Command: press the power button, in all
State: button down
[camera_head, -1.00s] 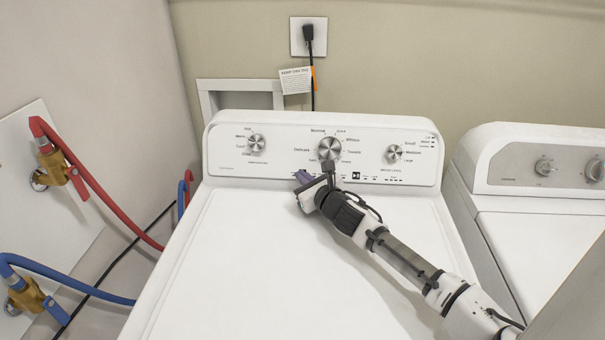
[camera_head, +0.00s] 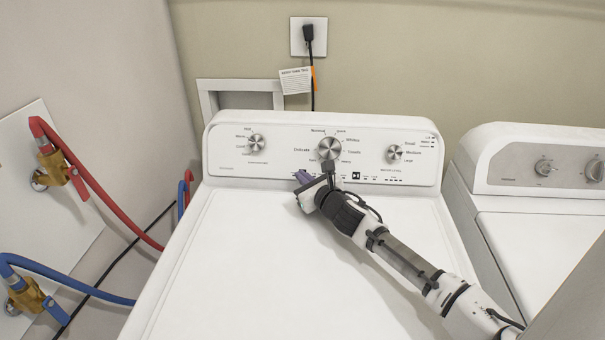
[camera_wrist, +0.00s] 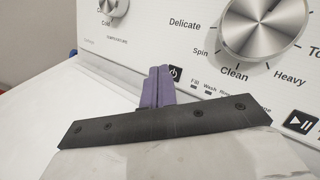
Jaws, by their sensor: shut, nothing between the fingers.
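The power button (camera_wrist: 175,74) is a small black square with a white power symbol, low on the washer's control panel, left of the middle dial, in the wrist view. My gripper (camera_wrist: 158,72) is shut and empty, its purple fingers together. The fingertips lie just left of the button in the picture and partly overlap its edge; I cannot tell whether they touch it. In the head view my gripper (camera_head: 301,176) is at the panel's lower edge below the middle dial and hides the button. The washer (camera_head: 225,240) stands in front of me.
The middle dial (camera_wrist: 264,26) is right of and above the fingers. A play/pause button (camera_wrist: 300,121) is at the lower right. A second machine (camera_head: 540,230) stands to the right. Red (camera_head: 90,185) and blue hoses (camera_head: 80,286) run at the left.

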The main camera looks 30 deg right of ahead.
jog(key=shift+f, duration=0.1)
dwell(0.3)
jog(key=shift+w+d+f+b, duration=0.1)
jog(key=shift+w+d+b, duration=0.2)
jog(key=shift+b, duration=0.1)
jog(key=shift+w+d+f+b, duration=0.1)
jog(key=shift+w+f+b, duration=0.1)
jog(key=shift+w+b, duration=0.1)
dwell(0.5)
jog(key=shift+s+r, duration=0.1)
jog(key=shift+s, duration=0.1)
jog(key=shift+s+a+r, duration=0.25)
jog(key=shift+s+a, duration=0.15)
dwell(0.4)
jog(key=shift+s+a+r+p, duration=0.25)
jog(key=shift+s+a+r, duration=0.3)
jog(key=shift+s, duration=0.2)
jog(key=shift+s+a+r+p, duration=0.25)
jog(key=shift+s+a+r, duration=0.2)
jog(key=shift+s, duration=0.25)
jog(key=shift+s+a+r, duration=0.1)
jog(key=shift+s+a, duration=0.25)
